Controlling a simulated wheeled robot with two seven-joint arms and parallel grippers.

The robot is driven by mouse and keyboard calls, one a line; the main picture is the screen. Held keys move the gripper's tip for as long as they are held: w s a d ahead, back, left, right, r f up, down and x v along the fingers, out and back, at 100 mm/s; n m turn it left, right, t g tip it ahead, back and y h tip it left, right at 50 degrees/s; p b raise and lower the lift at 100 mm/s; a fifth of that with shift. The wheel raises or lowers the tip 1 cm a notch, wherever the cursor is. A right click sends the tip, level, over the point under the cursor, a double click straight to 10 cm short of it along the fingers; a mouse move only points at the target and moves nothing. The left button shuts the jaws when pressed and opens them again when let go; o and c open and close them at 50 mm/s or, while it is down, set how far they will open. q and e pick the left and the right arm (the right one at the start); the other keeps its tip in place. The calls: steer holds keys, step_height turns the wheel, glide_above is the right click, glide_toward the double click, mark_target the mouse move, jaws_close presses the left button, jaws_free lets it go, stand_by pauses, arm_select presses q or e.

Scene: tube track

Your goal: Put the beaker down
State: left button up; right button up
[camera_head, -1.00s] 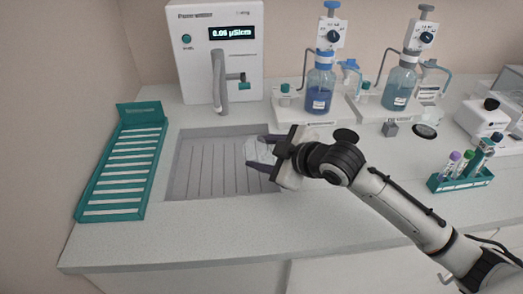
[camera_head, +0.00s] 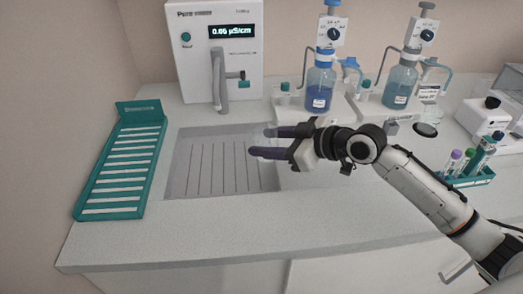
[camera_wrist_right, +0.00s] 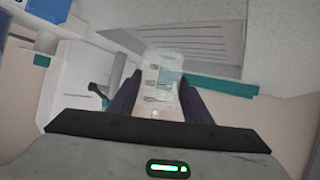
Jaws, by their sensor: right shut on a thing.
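The beaker (camera_wrist_right: 164,78) is clear glass with markings and shows between the fingers of my right gripper in the wrist view. My right gripper (camera_head: 260,142) is shut on it, with its fingers pointing left over the right part of the recessed grey drain area (camera_head: 205,165). In the head view the clear glass is very faint near the fingers, so its outline and tilt are hard to tell. Its height above the surface is also unclear. My left gripper is not in view.
A teal slatted rack (camera_head: 125,160) stands on the left. A white water dispenser (camera_head: 218,50) with a spout stands behind the drain area. Dispenser bottles (camera_head: 320,85) stand behind my right arm, and a teal tube rack (camera_head: 475,172) is at right. The front counter is clear.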

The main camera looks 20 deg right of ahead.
steer(key=shift+w+d+f+m+y+b, duration=0.2)
steer(key=shift+d+m+y+b, duration=0.2)
steer(key=shift+b, duration=0.15)
steer(key=shift+r, duration=0.2)
